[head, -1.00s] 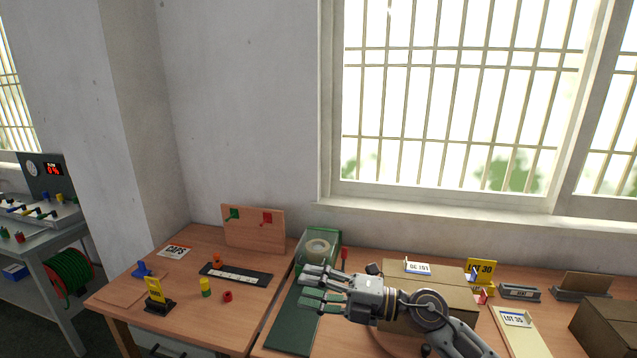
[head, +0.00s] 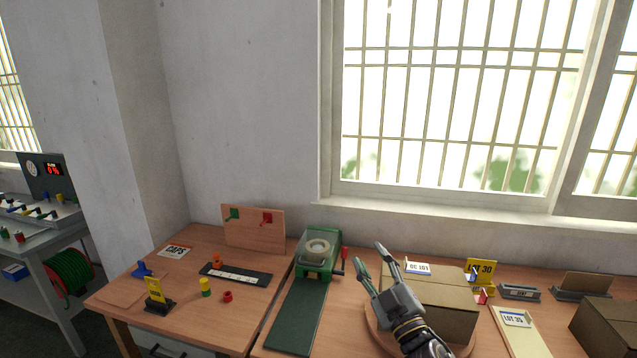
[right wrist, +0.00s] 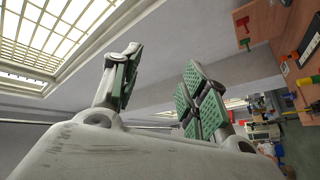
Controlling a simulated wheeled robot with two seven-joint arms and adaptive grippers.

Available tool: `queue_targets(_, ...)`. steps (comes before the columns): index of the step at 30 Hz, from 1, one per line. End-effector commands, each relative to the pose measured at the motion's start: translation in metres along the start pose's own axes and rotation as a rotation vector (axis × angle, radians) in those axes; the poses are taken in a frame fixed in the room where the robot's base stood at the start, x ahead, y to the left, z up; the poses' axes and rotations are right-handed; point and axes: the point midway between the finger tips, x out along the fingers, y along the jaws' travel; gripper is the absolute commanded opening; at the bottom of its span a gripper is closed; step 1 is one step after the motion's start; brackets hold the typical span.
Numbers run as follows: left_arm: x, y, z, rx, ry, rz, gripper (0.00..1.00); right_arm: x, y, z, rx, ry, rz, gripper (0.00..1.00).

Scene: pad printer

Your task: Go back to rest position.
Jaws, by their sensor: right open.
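My right gripper (head: 376,262) is open and empty in the head view, with its fingers pointing up and away. It is above the table, in front of the left part of a brown cardboard box (head: 450,298), and hides part of it. In the right wrist view, the green-padded fingers of the right gripper (right wrist: 158,85) stand wide apart with nothing between them. The left gripper does not show in either view.
A green pad printer (head: 318,262) with a red-handled lever stands left of the gripper, a dark green mat (head: 296,318) before it. Small coloured caps and a yellow sign (head: 155,291) stand on the left table.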

Motion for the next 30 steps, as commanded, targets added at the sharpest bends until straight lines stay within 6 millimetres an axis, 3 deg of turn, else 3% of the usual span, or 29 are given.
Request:
queue_targets(7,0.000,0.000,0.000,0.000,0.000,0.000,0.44,-0.032,0.002,0.059,0.125,-0.278,0.045,0.44)
queue_targets(14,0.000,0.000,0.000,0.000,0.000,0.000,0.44,-0.075,-0.009,0.110,0.230,-0.544,0.042,0.44)
queue_targets(21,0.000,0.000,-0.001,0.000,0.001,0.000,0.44,-0.135,-0.033,0.152,0.332,-0.822,-0.004,0.44)
queue_targets(30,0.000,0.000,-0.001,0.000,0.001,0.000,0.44,-0.225,-0.073,0.180,0.451,-1.159,-0.125,0.44)
